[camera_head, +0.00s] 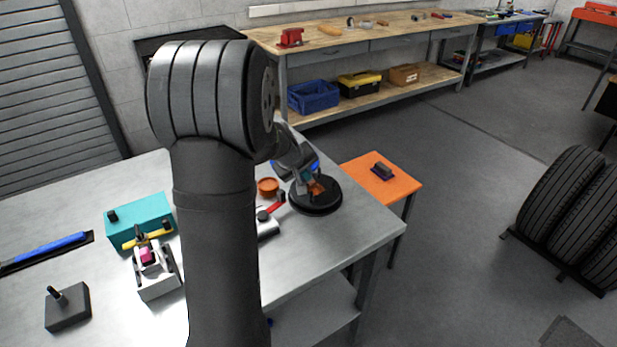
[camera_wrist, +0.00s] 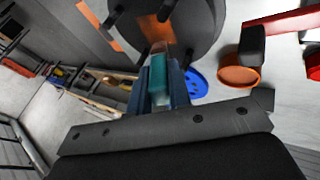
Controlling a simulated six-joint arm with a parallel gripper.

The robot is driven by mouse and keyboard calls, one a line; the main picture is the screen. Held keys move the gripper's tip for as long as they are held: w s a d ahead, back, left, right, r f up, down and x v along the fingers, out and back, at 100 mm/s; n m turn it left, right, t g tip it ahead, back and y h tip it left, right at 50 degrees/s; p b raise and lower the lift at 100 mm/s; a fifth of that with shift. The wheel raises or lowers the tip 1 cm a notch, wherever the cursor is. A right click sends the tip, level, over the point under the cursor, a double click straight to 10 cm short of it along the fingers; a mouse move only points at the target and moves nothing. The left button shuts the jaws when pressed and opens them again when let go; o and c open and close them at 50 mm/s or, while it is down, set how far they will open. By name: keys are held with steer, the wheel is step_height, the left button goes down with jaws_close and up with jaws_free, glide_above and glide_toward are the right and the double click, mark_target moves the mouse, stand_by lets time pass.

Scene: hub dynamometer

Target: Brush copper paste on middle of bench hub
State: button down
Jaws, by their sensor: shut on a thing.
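The bench hub (camera_head: 322,207) is a black round disc lying flat at the right end of the metal bench. It fills the top of the wrist view (camera_wrist: 205,25), with dark studs standing up from it. My gripper (camera_head: 313,181) is above the hub's middle. In the wrist view my gripper (camera_wrist: 160,80) is shut on a brush with a teal handle (camera_wrist: 158,72). A copper-orange tin (camera_head: 267,187) stands left of the hub and also shows in the wrist view (camera_wrist: 238,77).
A red tool with a black end (camera_head: 270,209) lies close to the tin. A teal box (camera_head: 138,216), a grey fixture (camera_head: 158,283) and a dark block with a peg (camera_head: 67,307) stand farther left. An orange side table (camera_head: 405,187) is just right of the bench.

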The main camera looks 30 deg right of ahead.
steer(key=shift+w, duration=0.55)
steer(key=shift+d, duration=0.3)
steer(key=shift+s+d, duration=0.2)
steer(key=shift+d, duration=0.15)
steer(key=shift+s+a, duration=0.1)
steer(key=shift+s, duration=2.9)
steer(key=shift+w, duration=3.25)
steer(key=shift+r, duration=4.05)
